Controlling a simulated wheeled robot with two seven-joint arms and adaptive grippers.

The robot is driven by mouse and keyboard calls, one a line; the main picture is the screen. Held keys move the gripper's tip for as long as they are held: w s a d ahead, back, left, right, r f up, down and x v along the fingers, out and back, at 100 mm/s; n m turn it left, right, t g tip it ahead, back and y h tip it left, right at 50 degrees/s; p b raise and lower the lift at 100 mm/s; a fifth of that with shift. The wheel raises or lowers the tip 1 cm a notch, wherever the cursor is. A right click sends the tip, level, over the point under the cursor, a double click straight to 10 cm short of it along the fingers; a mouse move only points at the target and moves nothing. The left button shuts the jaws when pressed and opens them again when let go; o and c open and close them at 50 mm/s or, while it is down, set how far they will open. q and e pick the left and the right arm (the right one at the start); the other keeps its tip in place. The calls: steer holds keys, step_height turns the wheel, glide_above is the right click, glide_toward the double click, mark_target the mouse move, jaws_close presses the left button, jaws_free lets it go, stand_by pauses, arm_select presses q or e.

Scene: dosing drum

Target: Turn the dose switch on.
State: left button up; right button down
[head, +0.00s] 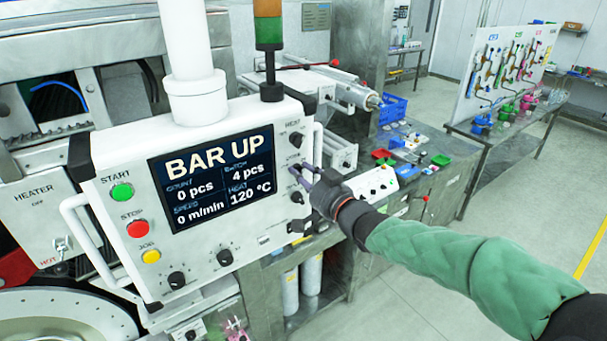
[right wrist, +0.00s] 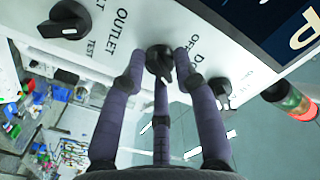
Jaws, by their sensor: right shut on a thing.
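The dose switch is a black rotary knob (right wrist: 158,60) on the white control panel (head: 130,170), in the right wrist view beside a label that starts with D and the word OFF. My right gripper (head: 301,178) reaches in from the right to the panel's right side. In the right wrist view its purple fingers (right wrist: 160,78) are shut on the dose knob, one on each side and one below. The fingers partly hide the knob, and I cannot tell its exact setting. My left gripper is not in view.
The outlet knob (right wrist: 65,20) and another knob (right wrist: 220,92) flank the dose knob closely. The panel's screen (head: 212,175) reads BAR UP. A white handle (head: 318,146) stands at the panel's right edge. Open floor (head: 470,250) lies to the right.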

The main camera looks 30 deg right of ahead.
steer(key=shift+d+r+m, duration=0.1)
steer(key=shift+r+m, duration=0.2)
steer(key=shift+r, duration=0.1)
steer(key=c, duration=1.1)
jaws_free()
steer(key=shift+o, duration=0.7)
steer(key=shift+f, duration=0.2)
steer(key=s, duration=1.2)
steer(key=shift+d, duration=0.4)
